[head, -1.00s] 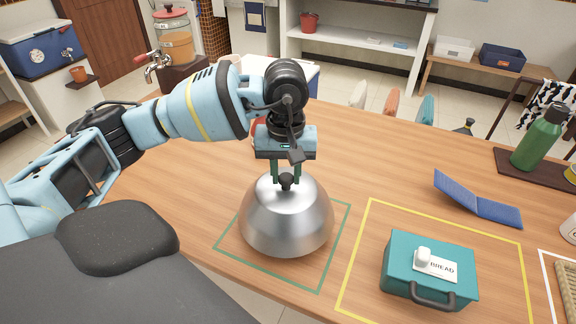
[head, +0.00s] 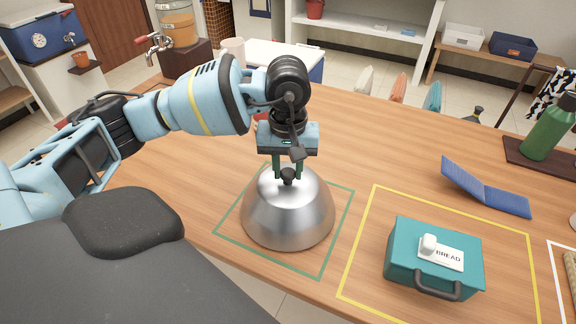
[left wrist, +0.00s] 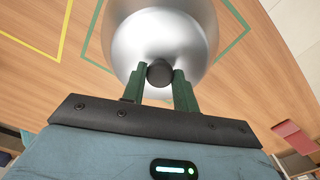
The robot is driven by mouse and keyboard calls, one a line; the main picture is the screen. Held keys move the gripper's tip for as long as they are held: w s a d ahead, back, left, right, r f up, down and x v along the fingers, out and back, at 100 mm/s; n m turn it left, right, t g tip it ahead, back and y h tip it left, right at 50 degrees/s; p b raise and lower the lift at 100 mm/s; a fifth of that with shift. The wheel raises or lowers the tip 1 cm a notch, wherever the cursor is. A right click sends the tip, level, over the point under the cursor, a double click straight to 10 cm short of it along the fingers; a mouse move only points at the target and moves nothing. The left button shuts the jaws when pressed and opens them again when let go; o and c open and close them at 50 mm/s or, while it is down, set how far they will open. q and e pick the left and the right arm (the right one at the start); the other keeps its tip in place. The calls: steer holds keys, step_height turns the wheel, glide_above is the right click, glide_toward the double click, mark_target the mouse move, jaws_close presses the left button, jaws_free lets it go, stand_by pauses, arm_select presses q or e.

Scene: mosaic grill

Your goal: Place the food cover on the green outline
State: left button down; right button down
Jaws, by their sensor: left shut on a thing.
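The food cover (head: 287,212) is a shiny metal dome with a dark round knob on top. It appears upright, over the area inside the green outline (head: 337,228) on the wooden table; I cannot tell whether its rim touches the table. My left gripper (head: 288,174) is above it with its green fingers shut on the knob. The left wrist view also shows the cover (left wrist: 160,30) and the left gripper (left wrist: 160,75) with a finger on each side of the knob. My right gripper is not in view.
A blue folded stand (head: 484,190) and a green bottle (head: 550,128) are farther right. The table behind the cover is mostly clear.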

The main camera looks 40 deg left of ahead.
arm_select(q)
steer(key=shift+f, duration=0.2)
steer(key=c, duration=1)
jaws_free()
step_height(320, 180, up, 8)
steer(key=shift+s+f, duration=0.1)
